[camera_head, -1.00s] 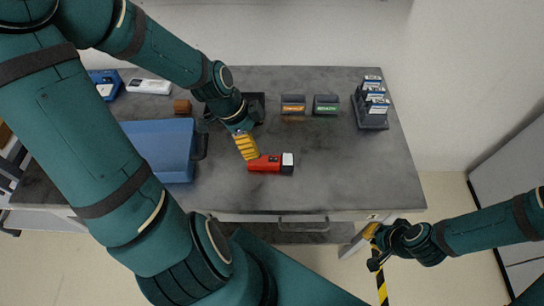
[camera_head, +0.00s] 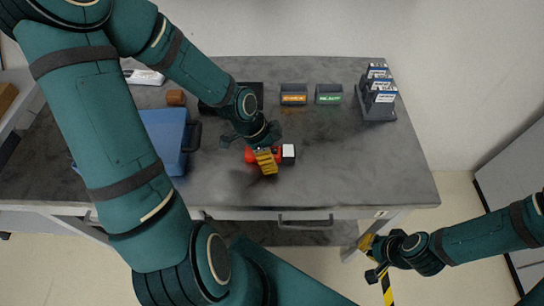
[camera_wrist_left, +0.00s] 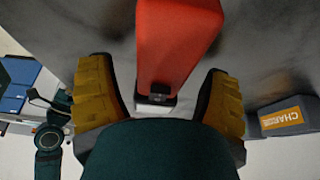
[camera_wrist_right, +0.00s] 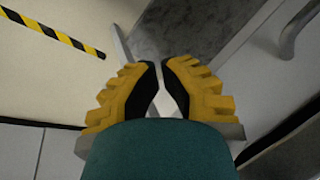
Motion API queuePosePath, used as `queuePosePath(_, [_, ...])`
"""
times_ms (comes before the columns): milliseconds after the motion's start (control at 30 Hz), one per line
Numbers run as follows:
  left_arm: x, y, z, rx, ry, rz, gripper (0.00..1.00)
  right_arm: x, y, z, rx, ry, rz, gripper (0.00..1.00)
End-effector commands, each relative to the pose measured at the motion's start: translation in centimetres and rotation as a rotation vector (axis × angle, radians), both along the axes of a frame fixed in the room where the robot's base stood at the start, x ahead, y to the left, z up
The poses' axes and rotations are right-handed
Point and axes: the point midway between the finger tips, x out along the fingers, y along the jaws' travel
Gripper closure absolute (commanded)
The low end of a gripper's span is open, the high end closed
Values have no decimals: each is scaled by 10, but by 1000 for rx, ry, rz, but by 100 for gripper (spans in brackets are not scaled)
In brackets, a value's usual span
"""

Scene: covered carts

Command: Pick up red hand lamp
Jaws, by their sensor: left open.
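The red hand lamp (camera_head: 249,157) lies on the grey bench top, its pale head (camera_head: 288,152) pointing right. My left gripper (camera_head: 266,164) is over the lamp and hides its middle in the head view. In the left wrist view the lamp's red body (camera_wrist_left: 178,45) runs between the two yellow fingers of my left gripper (camera_wrist_left: 162,95). The fingers are open, with a visible gap on each side of the lamp. My right gripper (camera_head: 368,258) is off the bench's front right corner. In the right wrist view its empty fingertips (camera_wrist_right: 160,70) are close together with a narrow gap.
A blue case (camera_head: 165,140) stands left of the lamp, a brown block (camera_head: 176,97) behind it. Two bins, one orange-lettered (camera_head: 293,95) and one green-lettered (camera_head: 328,94), stand at the back. A dark rack (camera_head: 378,105) stands back right. The bench (camera_head: 350,170) is clear right of the lamp.

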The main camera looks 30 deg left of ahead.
Motion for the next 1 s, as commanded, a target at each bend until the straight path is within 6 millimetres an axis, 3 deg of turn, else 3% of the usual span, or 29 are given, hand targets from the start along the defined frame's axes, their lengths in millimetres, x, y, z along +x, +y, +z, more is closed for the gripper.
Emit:
queuePosePath(233, [1,0,0,0,-1,0,21,0,0,0,0,1,0,100])
queuePosePath(400, [0,0,0,0,-1,0,81,0,0,0,0,1,0,100])
queuePosePath(467, [0,0,0,0,-1,0,100,0,0,0,0,1,0,100])
queuePosePath(833, [0,0,1,0,-1,0,100,0,0,1,0,1,0,100])
queuePosePath(1000, [1,0,19,2,-3,2,100,2,0,10,-1,-4,-4,100])
